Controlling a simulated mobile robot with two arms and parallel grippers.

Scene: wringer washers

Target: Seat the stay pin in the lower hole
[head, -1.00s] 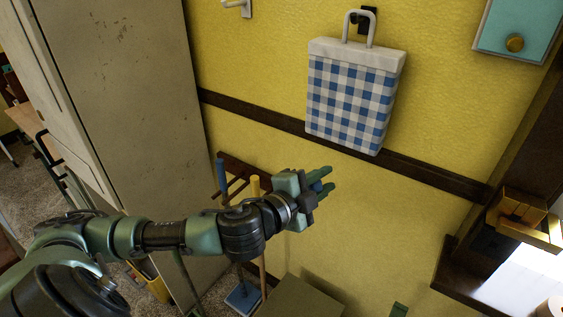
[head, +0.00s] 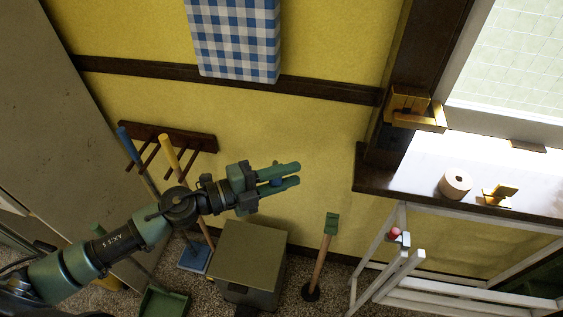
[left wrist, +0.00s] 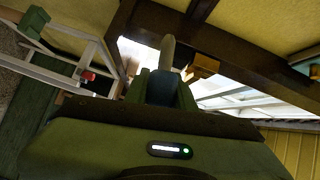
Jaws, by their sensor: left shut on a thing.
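My left gripper (head: 290,174) is raised in front of the yellow wall, its two green fingers pointing right. A small bluish thing (head: 277,182) shows between the fingers, mostly hidden by them. In the left wrist view a pale, round-ended peg shape (left wrist: 167,52) rises just beyond the fingers; I cannot tell if it is part of the held thing, or if this is the stay pin. A red knob (head: 395,234) sits on a white slatted stand (head: 402,270) at the lower right, apart from the gripper. I cannot make out the lower hole. My right gripper is not in view.
A grey-green box (head: 250,250) stands below the gripper, with a green-topped rod (head: 325,245) to its right. A rack (head: 175,135) with long handles is at left. The window sill (head: 420,178) carries a paper roll (head: 455,184) and a brass piece (head: 498,194).

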